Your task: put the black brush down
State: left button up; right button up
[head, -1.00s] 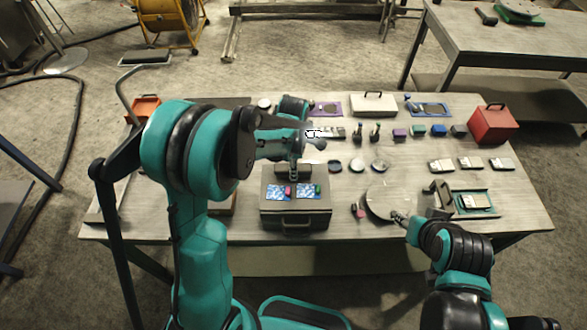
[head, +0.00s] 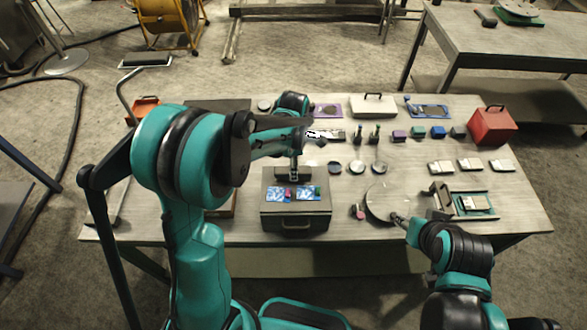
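My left gripper (head: 295,168) points down over the back of a grey metal box (head: 295,216) with a front handle. A dark block shows right at its fingertips; I cannot tell whether this is the black brush or part of the box, nor whether the fingers are shut. Blue patterned cards (head: 276,194) with a small pink and a small green piece lie on the box top. My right gripper (head: 397,218) is at the right front rim of a round grey plate (head: 377,199); its fingers are too small to read. No black brush can be told for certain.
A small pink and black item (head: 359,211) lies left of the plate. Behind are round tins (head: 357,167), upright dark tools (head: 375,134), coloured blocks (head: 438,132), a white case (head: 373,105) and a red box (head: 491,126). A tray (head: 465,203) stands at right.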

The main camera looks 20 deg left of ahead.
pick_arm(q)
notch_tip(320, 180, up, 9)
jog(key=p, duration=0.1)
jog(key=s+a+r+m+t, duration=0.1)
jog(key=s+r+m+t, duration=0.1)
jog(key=s+m, duration=0.6)
jog(key=s+a+r+m+t, duration=0.1)
jog(key=s+r+m+t, duration=0.2)
jog(key=s+m, duration=0.6)
jog(key=m+t, duration=0.2)
jog(key=m, duration=0.2)
jog(key=shift+a+r, duration=0.2)
jog(key=shift+a, duration=0.2)
jog(key=shift+f, duration=0.1)
notch_tip(320, 180, down, 15)
jog(key=b, duration=1.4)
jog(key=shift+r+b, duration=0.2)
jog(key=shift+b, duration=0.1)
